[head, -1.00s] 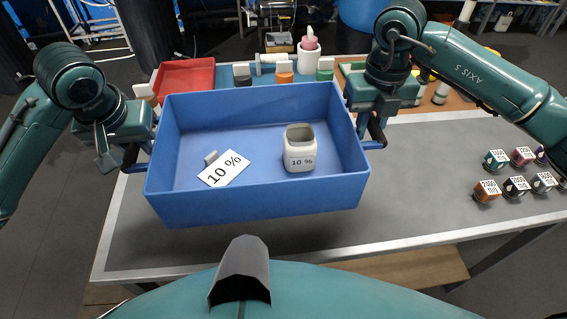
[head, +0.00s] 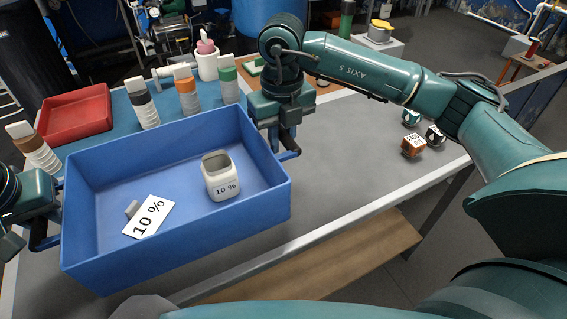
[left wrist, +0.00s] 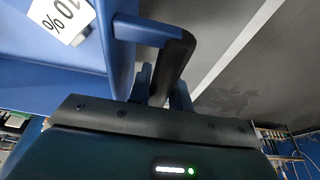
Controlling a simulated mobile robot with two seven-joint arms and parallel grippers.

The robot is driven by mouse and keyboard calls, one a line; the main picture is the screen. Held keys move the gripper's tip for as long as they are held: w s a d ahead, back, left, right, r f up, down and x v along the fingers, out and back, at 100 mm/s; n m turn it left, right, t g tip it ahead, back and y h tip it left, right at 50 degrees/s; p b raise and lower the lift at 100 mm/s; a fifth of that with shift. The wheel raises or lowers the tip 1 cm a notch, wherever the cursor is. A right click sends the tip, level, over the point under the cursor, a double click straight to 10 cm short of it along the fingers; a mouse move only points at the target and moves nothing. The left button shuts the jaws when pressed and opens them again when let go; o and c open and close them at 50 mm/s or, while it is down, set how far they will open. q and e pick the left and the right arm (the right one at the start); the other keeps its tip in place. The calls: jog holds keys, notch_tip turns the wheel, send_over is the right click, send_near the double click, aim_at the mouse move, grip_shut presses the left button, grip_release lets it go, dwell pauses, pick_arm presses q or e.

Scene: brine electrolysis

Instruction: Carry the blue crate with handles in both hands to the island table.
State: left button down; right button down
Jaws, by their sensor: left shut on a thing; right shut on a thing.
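The blue crate (head: 180,255) hangs above the grey table in the head view, roughly level. Inside it are a white square jar marked 10 % (head: 222,182), a white card marked 10 % (head: 149,217) and a small grey piece (head: 132,209). My left gripper (head: 45,238) is shut on the crate's left handle at the picture's left edge. The left wrist view shows the dark handle (left wrist: 172,65) between its fingers (left wrist: 160,90). My right gripper (head: 283,143) is shut on the right handle (head: 289,155). I see no island table that I can identify.
The grey table (head: 350,140) lies under the crate. Behind it stand a red tray (head: 77,115), several capped bottles (head: 187,92) and a white bottle with a pink top (head: 207,60). Small labelled cubes (head: 413,146) sit at right. A wooden shelf (head: 330,255) is below the front edge.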

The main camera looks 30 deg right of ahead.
pick_arm(q)
jog(key=shift+f, duration=0.1)
pick_arm(e)
jog(key=shift+f, duration=0.15)
